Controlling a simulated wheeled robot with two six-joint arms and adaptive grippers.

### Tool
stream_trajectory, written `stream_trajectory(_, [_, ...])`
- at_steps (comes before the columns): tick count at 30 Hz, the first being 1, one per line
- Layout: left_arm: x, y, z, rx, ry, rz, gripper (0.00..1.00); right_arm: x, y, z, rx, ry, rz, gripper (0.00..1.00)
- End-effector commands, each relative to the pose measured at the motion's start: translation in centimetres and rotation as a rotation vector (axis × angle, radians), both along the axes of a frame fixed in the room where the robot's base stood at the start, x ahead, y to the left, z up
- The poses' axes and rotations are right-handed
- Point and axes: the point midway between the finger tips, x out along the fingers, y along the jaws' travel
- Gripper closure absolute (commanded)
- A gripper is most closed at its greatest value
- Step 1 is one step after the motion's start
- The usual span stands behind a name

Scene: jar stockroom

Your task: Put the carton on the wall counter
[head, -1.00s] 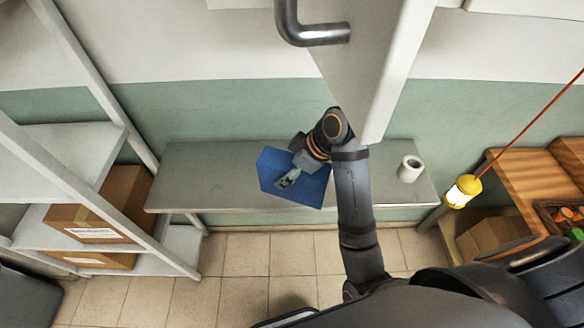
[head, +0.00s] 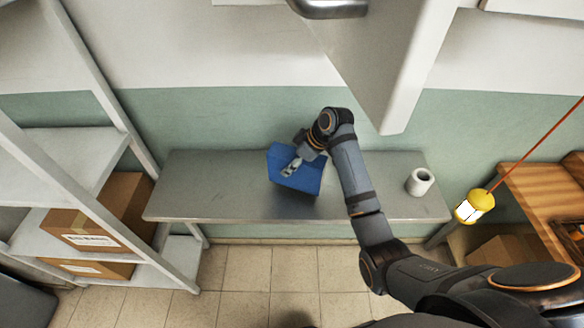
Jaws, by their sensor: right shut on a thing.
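A blue carton (head: 308,180) shows in the head view at the middle of the grey wall counter (head: 205,185). My right gripper (head: 291,168) is shut on the carton at its upper left part. The carton is slightly tilted in the picture. From this angle I cannot tell whether its underside touches the counter top. My left gripper is not in view.
A white roll (head: 419,182) stands on the counter's right end. A white shelf rack (head: 75,160) with brown boxes (head: 92,228) is on the left. A pale cabinet (head: 375,60) juts out above. The counter's left part is clear.

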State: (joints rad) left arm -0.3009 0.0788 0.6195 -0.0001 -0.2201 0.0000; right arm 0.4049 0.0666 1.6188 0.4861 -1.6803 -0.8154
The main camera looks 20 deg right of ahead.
Motion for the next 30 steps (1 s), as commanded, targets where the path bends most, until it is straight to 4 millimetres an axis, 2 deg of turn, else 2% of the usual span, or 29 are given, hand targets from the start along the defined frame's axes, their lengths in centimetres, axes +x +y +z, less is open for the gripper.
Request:
stream_trajectory(2, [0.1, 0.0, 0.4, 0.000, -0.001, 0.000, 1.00, 0.5, -0.2, -0.5, -0.001, 0.002, 0.000, 0.92])
stream_trajectory(5, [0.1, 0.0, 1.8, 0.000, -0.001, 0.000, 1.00, 0.3, -0.1, -2.0, 0.000, 0.005, 0.000, 0.92])
stream_trajectory(9, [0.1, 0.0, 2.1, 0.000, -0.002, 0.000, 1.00, 0.4, -0.1, -3.5, -0.001, 0.001, 0.000, 0.92])
stream_trajectory(18, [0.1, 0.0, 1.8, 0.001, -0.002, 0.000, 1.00, 0.4, -0.1, -3.9, -0.001, -0.001, -0.001, 0.92])
stream_trajectory(19, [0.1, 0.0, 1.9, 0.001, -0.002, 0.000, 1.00, 0.4, -0.1, -3.9, -0.001, 0.001, 0.000, 0.42])
stream_trajectory(23, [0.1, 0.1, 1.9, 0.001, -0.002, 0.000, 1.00, 0.3, -0.1, -3.9, -0.002, 0.001, 0.000, 0.24])
stream_trajectory(30, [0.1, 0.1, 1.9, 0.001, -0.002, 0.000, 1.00, 0.3, -0.1, -3.8, -0.002, 0.001, 0.000, 0.23])
